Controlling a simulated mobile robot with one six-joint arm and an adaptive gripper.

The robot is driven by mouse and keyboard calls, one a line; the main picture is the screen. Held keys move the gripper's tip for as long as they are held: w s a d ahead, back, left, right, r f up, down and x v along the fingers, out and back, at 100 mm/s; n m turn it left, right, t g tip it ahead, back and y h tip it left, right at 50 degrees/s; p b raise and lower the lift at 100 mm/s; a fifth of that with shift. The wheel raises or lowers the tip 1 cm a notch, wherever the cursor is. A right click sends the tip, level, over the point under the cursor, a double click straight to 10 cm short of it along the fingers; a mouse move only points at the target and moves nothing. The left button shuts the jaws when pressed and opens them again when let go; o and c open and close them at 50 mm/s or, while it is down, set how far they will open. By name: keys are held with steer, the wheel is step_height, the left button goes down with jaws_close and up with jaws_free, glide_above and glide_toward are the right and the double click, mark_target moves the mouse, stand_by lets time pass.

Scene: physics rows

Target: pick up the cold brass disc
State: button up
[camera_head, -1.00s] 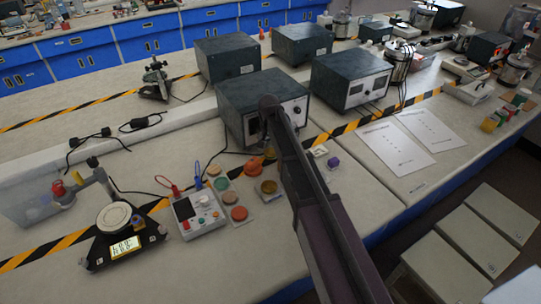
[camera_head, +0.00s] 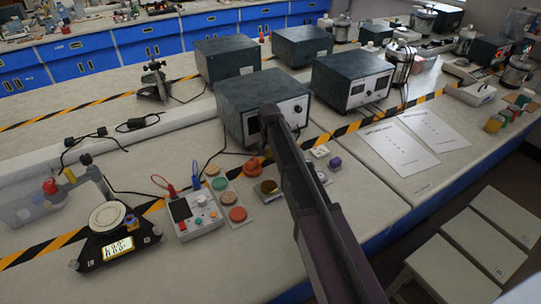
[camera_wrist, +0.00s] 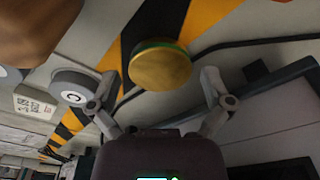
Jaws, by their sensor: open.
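A dark gold, brass-coloured disc (camera_head: 268,187) lies on a pale card on the bench in the head view, just left of my arm. In the wrist view a round yellow-gold disc (camera_wrist: 160,68) with a greenish rim shows ahead of my gripper; it looks like the brass disc. My gripper (camera_wrist: 159,85) is open, with one finger on each side of that disc in the picture. I see no clear contact between fingers and disc. The gripper's fingers cannot be made out in the head view. Coldness cannot be seen.
Orange and tan discs (camera_head: 237,214) lie left of the brass disc, beside a control box (camera_head: 195,215) with leads and a scale (camera_head: 117,246). A dark instrument (camera_head: 245,92) stands behind. A purple block (camera_head: 335,162) is to the right. A brown object (camera_wrist: 35,25) looms close in the wrist view.

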steer(key=c, duration=1.2)
steer(key=shift+r, duration=0.2)
step_height(320, 180, up, 28)
steer(key=p, duration=2.8)
steer(key=shift+f, duration=0.2)
steer(key=shift+f, duration=0.15)
